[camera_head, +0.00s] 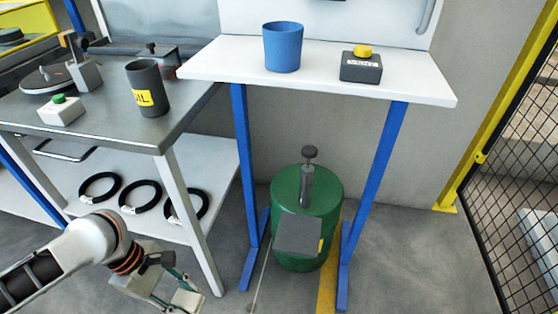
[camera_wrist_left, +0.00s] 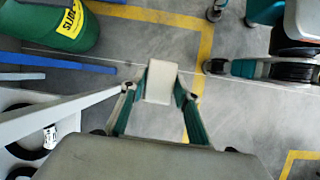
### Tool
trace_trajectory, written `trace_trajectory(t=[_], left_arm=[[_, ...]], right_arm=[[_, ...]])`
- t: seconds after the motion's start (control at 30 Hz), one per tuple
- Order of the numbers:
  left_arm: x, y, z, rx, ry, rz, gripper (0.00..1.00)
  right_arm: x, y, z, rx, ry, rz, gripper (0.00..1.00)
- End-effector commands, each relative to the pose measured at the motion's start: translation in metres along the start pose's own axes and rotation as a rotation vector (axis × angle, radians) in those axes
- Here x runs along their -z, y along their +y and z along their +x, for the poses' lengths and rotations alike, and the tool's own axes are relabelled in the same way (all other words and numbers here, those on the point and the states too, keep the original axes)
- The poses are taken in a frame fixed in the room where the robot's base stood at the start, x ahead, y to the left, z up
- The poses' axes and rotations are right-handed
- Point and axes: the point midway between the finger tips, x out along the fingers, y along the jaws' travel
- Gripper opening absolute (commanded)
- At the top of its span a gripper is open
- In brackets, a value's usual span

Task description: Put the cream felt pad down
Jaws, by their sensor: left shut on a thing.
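The cream felt pad (camera_wrist_left: 160,82) is a small pale block between the two fingertips of my left gripper (camera_wrist_left: 160,88) in the left wrist view. The gripper is shut on it, with a finger on each side, and the floor lies below it. In the head view my left gripper (camera_head: 180,298) is at the bottom edge, in front of the bench's right leg. A pale piece, probably the pad, shows there, partly cut off by the frame. My right gripper is not in view.
A green drum (camera_head: 328,213) stands under the white shelf table (camera_head: 320,72), which holds a blue cup (camera_head: 283,48) and a yellow-button box (camera_head: 361,65). The grey bench (camera_head: 195,103) at left carries a dark OIL cup (camera_head: 148,88); black coils (camera_head: 140,196) lie below.

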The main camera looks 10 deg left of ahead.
Motion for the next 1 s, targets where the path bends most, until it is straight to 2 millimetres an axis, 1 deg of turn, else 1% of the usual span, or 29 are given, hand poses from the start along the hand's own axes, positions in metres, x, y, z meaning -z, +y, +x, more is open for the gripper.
trace_trajectory(t=[0.03, 0.1, 0.3, 0.8, 1.0], left_arm=[[-0.005, 0.005, -0.017, 0.005, 0.005, 0.032, 0.00], [-0.014, 0.006, -0.036, 0.020, 0.003, 0.066, 0.00], [-0.036, 0.011, -0.084, 0.059, -0.004, 0.153, 0.00], [-0.085, 0.021, -0.191, 0.146, -0.015, 0.349, 0.00], [-0.103, 0.025, -0.229, 0.179, -0.019, 0.420, 0.00]], right_arm=[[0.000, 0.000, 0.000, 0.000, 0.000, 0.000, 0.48], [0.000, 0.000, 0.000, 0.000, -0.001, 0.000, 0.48], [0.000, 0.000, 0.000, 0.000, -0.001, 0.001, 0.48], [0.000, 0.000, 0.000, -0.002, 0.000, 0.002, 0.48], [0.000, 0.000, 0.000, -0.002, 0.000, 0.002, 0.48]])
